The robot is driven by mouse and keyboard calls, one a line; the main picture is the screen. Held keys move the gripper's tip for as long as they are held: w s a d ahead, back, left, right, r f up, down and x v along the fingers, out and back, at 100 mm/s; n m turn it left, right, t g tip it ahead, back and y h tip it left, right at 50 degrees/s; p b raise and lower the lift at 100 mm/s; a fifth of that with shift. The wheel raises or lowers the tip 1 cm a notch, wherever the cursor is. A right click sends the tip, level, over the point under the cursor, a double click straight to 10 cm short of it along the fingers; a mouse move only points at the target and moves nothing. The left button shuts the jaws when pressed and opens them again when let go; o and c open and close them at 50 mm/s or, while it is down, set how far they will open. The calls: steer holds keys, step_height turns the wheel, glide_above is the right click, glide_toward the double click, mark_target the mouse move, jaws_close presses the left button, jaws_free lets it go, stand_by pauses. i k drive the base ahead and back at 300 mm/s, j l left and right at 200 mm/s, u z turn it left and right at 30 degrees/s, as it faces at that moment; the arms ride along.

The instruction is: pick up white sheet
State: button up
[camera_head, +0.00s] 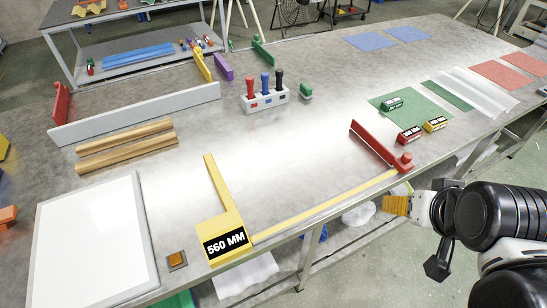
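A white, ribbed-looking sheet (474,93) lies flat at the right of the metal table, between a green sheet (447,95) and red sheets (495,74). A larger white panel (92,243) with a grey border lies flat at the table's front left. I cannot tell which one the task means. My gripper (398,205), with orange finger pads, is at the lower right, just off the table's front edge. It is apart from both white pieces. I see no object in it, and its finger gap does not show clearly.
Small labelled blocks (410,135) sit near a green sheet. A marker holder (264,98) stands mid-table. The table centre is clear.

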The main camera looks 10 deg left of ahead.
mark_target(491, 101)
steer(key=u, duration=1.5)
steer(key=z, duration=2.3)
steer(key=i+l+u, duration=0.15)
steer(key=i+l, duration=0.5)
steer(key=i, duration=0.45)
steer(key=i+l+u, duration=0.15)
steer(key=i+l, duration=0.65)
steer(key=i, duration=0.3)
steer(key=i+l+u, duration=0.15)
steer(key=i+l, duration=0.75)
steer(key=i, duration=0.15)
